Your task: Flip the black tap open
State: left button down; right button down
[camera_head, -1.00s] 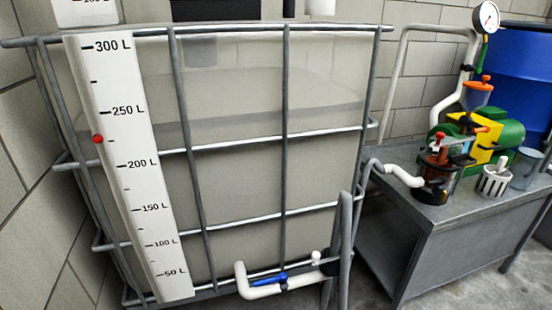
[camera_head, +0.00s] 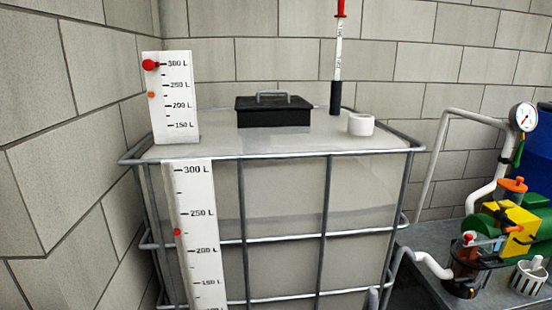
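I cannot make out a black tap in the head view. The low part of the tank, where a white pipe with a blue handle showed earlier, is below the picture. The caged tank (camera_head: 285,190) fills the middle, with a black lid (camera_head: 273,112) with a grey handle on its top. At the right, a white pipe (camera_head: 432,264) runs to a dark filter housing (camera_head: 466,268) with a red knob and small handle on top. Neither of my grippers is in view.
A green and yellow pump (camera_head: 510,232) with an orange cap stands on the grey bench at right, below a gauge (camera_head: 524,117). A level scale (camera_head: 177,95), a red-tipped rod (camera_head: 338,60) and a white cap (camera_head: 361,125) are on the tank top. Block walls stand behind and left.

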aim_at(469, 278)
jog(key=i+l+z, duration=0.25)
jog(key=z, duration=0.2)
jog(key=i+l+z, duration=0.3)
jog(key=z, duration=0.15)
jog(key=i+l+z, duration=0.15)
jog(key=i+z, duration=0.15)
jog(key=z, duration=0.15)
